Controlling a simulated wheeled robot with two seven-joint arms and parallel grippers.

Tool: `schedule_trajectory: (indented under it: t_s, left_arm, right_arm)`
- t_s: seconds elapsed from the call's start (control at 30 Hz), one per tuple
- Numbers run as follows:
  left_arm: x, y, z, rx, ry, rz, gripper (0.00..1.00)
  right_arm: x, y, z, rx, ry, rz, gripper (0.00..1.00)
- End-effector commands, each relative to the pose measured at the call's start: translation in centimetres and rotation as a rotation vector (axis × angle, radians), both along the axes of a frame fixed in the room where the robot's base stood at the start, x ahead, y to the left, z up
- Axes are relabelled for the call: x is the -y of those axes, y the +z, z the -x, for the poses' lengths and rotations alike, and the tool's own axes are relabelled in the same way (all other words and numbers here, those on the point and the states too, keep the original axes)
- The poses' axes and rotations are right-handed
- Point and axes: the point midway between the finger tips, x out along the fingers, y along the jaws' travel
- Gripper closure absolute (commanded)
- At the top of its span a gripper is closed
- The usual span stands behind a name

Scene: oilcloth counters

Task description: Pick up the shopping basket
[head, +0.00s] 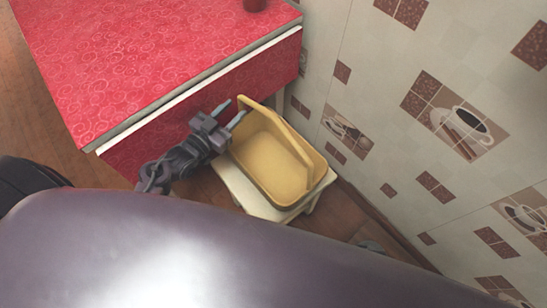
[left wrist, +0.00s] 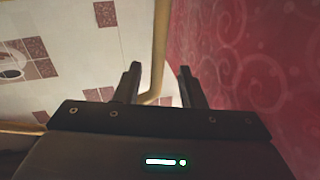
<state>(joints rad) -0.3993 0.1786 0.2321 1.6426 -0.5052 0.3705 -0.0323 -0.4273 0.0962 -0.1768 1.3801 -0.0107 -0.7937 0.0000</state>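The shopping basket (head: 268,158) is yellow, with a raised handle (head: 288,138) arching over it. It stands upright on a small pale stool (head: 238,187). My left gripper (head: 231,112) is at the basket's upper left, near one end of the handle. In the left wrist view my left gripper (left wrist: 160,82) has its two fingers apart, and the handle (left wrist: 159,48) shows in the gap between them, nearer the left finger. I cannot tell whether the handle lies fully between the fingertips or beyond them. My right gripper is not in view.
A counter with a red patterned cloth (head: 160,60) stands left of the basket, its front close to my left gripper. A tiled wall (head: 400,130) rises to the right. Wooden floor (head: 335,215) shows around the stool.

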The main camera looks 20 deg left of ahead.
Motion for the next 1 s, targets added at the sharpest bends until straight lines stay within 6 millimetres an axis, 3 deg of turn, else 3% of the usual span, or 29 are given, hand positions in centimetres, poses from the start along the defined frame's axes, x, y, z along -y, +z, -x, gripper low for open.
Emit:
schedule_trajectory:
  t_s: [0.2,0.5,0.77,1.0]
  left_arm:
    - [1.2,0.0,-2.8,0.003,0.001,0.002,0.64]
    - [1.4,-0.1,-3.2,0.0,0.0,0.0,0.64]
    - [1.4,0.0,-3.2,0.0,0.001,0.0,0.98]
    - [1.4,0.0,-3.2,0.0,0.0,0.0,1.0]
  right_arm:
    - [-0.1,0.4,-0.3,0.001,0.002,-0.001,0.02]
    - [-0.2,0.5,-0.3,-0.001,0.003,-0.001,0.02]
    - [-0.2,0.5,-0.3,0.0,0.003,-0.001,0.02]
    - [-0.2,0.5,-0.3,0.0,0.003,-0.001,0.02]
